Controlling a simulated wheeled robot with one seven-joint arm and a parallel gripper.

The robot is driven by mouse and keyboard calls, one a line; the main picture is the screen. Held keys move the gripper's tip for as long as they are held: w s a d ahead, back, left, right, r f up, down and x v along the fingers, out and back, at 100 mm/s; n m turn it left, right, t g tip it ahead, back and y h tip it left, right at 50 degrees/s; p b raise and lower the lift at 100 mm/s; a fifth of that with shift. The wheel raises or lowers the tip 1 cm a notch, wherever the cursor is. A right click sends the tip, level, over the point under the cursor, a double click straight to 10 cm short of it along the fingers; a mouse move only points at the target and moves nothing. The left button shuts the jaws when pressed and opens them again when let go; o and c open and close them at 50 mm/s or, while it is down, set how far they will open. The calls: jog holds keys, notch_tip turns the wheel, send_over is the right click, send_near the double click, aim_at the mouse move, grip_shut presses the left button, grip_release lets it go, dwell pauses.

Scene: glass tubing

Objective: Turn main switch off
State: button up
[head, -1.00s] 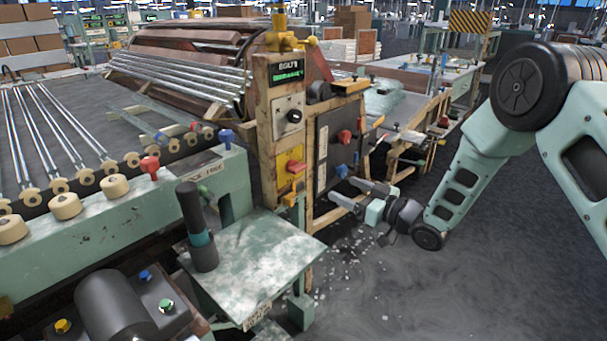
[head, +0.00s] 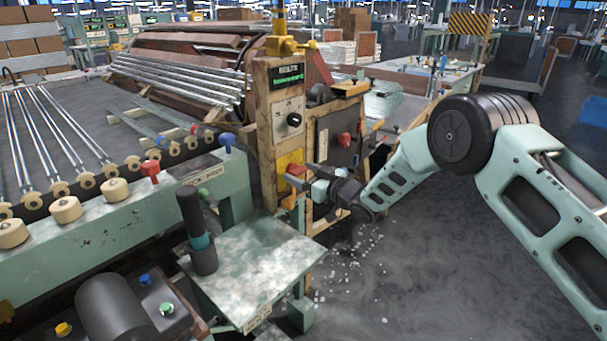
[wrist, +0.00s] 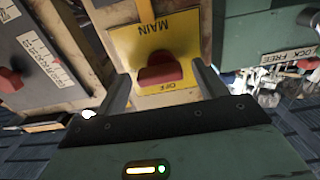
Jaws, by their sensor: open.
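In the head view the red handle (head: 296,171) sits low on the wooden post, partly behind my gripper. My gripper (head: 298,178) is at the switch. In the wrist view its two fingers (wrist: 160,88) are open, one on each side of the red handle. I cannot tell whether either finger touches it. The red handle is near the OFF marking of the plate.
A black dial (head: 294,119) and a lit display (head: 287,77) are above the switch on the post. A dark panel with a red knob (head: 344,140) is just right. A green table (head: 250,265) with a black upright handle (head: 192,215) stands below left. Floor at right is open.

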jog(key=c, duration=1)
jog(key=shift+n+b, duration=0.3)
jog(key=shift+b, duration=0.1)
jog(key=n+b, duration=0.2)
jog(key=b, duration=0.1)
jog(key=shift+f+n, duration=0.2)
jog(key=shift+n, duration=0.1)
jog(key=n+b, duration=0.5)
jog(key=shift+a+b, duration=0.1)
jog(key=shift+b, duration=0.2)
jog(key=n+b, duration=0.4)
jog(key=b, duration=0.1)
jog(key=n+b, duration=0.5)
jog(key=shift+s+r+n, duration=0.15)
jog(key=shift+n, duration=0.15)
jog(key=shift+r, duration=0.1)
